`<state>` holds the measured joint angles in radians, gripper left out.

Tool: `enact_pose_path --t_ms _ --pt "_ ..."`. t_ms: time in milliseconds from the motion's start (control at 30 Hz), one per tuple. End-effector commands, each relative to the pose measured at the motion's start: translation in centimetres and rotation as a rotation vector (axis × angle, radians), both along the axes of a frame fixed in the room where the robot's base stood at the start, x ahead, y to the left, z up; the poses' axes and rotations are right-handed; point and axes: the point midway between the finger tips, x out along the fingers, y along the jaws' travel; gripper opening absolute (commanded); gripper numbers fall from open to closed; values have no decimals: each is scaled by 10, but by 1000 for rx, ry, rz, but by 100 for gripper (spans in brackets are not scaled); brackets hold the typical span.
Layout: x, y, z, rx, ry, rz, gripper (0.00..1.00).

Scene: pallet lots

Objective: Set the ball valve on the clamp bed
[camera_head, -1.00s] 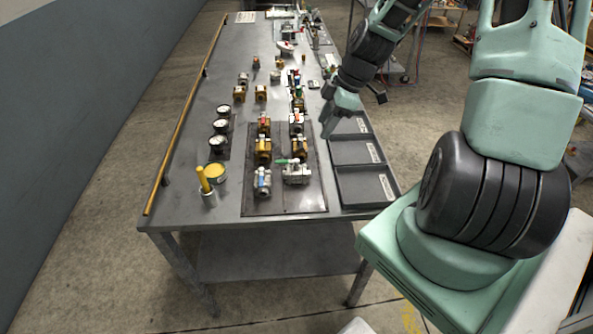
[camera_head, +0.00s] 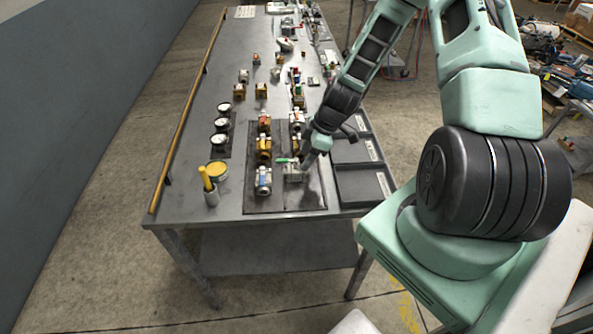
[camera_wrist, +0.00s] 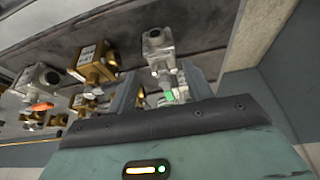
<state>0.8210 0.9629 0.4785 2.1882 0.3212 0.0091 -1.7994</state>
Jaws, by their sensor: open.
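Several ball valves, some silver and some brass, stand on a dark mat (camera_head: 275,203) on the steel table. A silver valve with a green handle (camera_head: 292,173) is at the mat's near right; in the wrist view a silver valve (camera_wrist: 158,48) shows with a green tip near the finger gap. My gripper (camera_head: 306,160) is open, its fingers pointing down close to this valve. In the wrist view my gripper (camera_wrist: 163,88) has a finger on each side of the green tip. Contact cannot be told. I cannot pick out the clamp bed for certain.
Dark trays (camera_head: 362,184) line the table's right edge. A yellow rail (camera_head: 187,108) runs along the left edge. More fittings stand toward the far end.

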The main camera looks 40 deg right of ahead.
Motion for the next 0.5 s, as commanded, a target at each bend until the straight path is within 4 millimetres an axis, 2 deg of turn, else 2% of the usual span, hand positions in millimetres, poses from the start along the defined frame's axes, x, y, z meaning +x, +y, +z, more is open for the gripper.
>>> enact_pose_path --t_ms 500 --pt "11 19 -42 2 2 -1 51"
